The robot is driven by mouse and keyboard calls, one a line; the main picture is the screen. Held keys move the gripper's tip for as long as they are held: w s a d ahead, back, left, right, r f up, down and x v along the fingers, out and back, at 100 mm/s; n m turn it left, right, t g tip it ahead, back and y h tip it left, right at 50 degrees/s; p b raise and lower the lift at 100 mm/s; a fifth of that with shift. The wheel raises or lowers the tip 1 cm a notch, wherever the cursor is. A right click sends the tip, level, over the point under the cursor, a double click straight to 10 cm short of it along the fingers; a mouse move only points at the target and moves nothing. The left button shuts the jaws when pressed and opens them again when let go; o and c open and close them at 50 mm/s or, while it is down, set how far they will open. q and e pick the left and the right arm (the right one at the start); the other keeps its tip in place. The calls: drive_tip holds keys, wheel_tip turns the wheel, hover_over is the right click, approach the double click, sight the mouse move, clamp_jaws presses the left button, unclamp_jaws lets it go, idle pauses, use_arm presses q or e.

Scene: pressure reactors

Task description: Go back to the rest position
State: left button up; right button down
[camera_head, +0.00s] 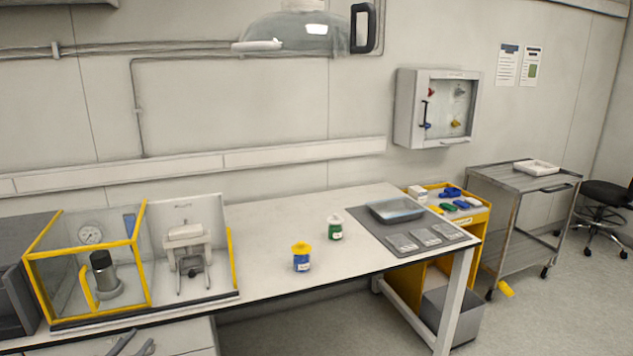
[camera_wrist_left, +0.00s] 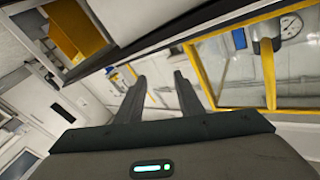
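My left gripper (camera_head: 136,342) shows at the bottom edge of the head view, in front of the bench and below the yellow-framed enclosure (camera_head: 143,270). Its two dark fingers also show in the left wrist view (camera_wrist_left: 161,85), spread apart with nothing between them. The gripper is open and empty. It appears clear of the bench. My right gripper is in neither view.
The white bench (camera_head: 262,215) carries a yellow-capped blue jar (camera_head: 301,261), a white-capped green jar (camera_head: 335,231) and a metal tray (camera_head: 396,210) on a grey mat. A reactor vessel (camera_head: 104,273) stands inside the enclosure. A metal cart (camera_head: 520,180) stands right.

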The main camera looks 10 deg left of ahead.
use_arm(q)
drive_tip(key=s+d+f+n+g+y+b, duration=0.1)
drive_tip(key=s+d+f+g, duration=0.2)
drive_tip(key=s+d+f, duration=0.7)
drive_tip(key=s+a+f+n+g+y, duration=0.1)
drive_tip(key=s+f+g, duration=0.35)
drive_tip(key=f, duration=1.25)
drive_tip(key=s+d+f+n+g+y+b, duration=0.15)
drive_tip(key=s+d+f, duration=0.35)
drive_tip(key=s+f, duration=0.6)
drive_tip(key=s+d+f+g, duration=0.3)
drive_tip(key=s+d+f, duration=0.3)
drive_tip(key=s, duration=0.5)
drive_tip(key=s+d+f+g+h, duration=0.1)
drive_tip(key=s+d+f+g, duration=0.2)
drive_tip(key=s+d+f, duration=0.3)
drive_tip(key=s+d+f+g+h, duration=0.1)
drive_tip(key=s+d+f, duration=0.5)
drive_tip(key=s, duration=1)
drive_tip(key=d+g, duration=0.1)
drive_tip(key=d, duration=0.2)
drive_tip(key=shift+s+d+m+g+b, duration=0.2)
drive_tip(key=shift+d+m+g+b, duration=0.1)
drive_tip(key=shift+d+m+g, duration=0.1)
drive_tip(key=shift+w, duration=0.1)
